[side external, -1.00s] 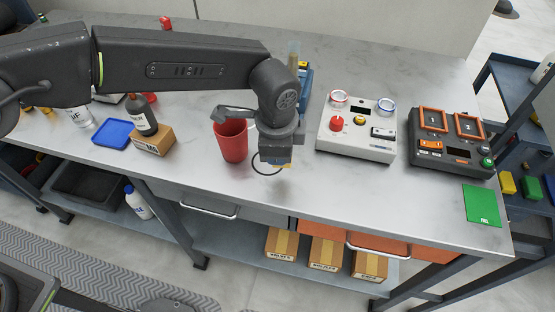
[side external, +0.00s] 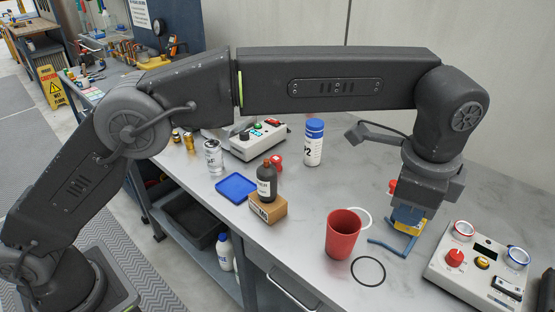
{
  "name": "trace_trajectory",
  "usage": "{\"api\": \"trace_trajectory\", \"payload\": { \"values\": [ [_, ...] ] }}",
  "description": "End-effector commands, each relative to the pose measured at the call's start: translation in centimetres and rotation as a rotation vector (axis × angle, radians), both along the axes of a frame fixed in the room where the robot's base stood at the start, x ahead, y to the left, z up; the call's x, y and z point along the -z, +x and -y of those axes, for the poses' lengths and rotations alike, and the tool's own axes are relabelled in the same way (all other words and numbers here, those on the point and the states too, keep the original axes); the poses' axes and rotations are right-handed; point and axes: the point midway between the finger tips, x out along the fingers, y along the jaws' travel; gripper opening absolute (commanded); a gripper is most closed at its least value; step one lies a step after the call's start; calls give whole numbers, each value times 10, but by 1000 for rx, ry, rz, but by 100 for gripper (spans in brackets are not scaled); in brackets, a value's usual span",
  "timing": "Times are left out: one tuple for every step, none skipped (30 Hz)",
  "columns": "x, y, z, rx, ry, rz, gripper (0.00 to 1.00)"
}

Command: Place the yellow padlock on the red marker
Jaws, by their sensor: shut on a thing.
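My gripper (side external: 410,207) points down over the table at the right, behind and right of the red cup. It is shut on the yellow padlock (side external: 408,217), whose yellow body shows just below the jaws; the jaws hide most of it. A blue, bent thing (side external: 390,246) shows below the padlock; I cannot tell whether they touch. A small red thing (side external: 393,187) shows partly behind my gripper. Another small red thing (side external: 276,161) stands near the dark bottle. I cannot tell whether either is the red marker.
The red cup (side external: 343,235) stands left of my gripper, with a black ring (side external: 368,271) in front. A control box (side external: 478,268) is at the right. A bottle (side external: 266,182) on a cardboard box (side external: 267,209), a blue tray (side external: 236,189) and a white blue-capped bottle (side external: 313,145) stand left.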

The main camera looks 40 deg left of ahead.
Motion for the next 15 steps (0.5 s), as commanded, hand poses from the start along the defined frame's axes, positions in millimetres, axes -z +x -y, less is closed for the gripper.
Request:
{"api": "trace_trajectory", "payload": {
  "values": [
    [-9, 0, 0, 1, -3, 3, 0],
    [-8, 4, -5, -15, -1, -1, 0],
    [-7, 9, -12, -34, -1, -3, 0],
    [-7, 13, -17, -48, -3, -5, 0],
    [-7, 16, -22, -62, -4, -5, 0],
    [-7, 21, -29, -82, -6, -7, 0],
    [-7, 25, -34, -97, -6, -9, 0],
    [-7, 29, -40, -115, -7, -11, 0],
    [-7, 35, -49, -141, -9, -12, 0],
    [-7, 39, -56, -162, -10, -14, 0],
    [-7, 44, -64, -185, -12, -17, 0],
    [-7, 51, -76, -216, -14, -19, 0],
    [-7, 56, -85, -242, -15, -21, 0],
    [-7, 62, -96, -273, -17, -24, 0],
    [-7, 70, -112, -314, -20, -27, 0]
  ]
}}
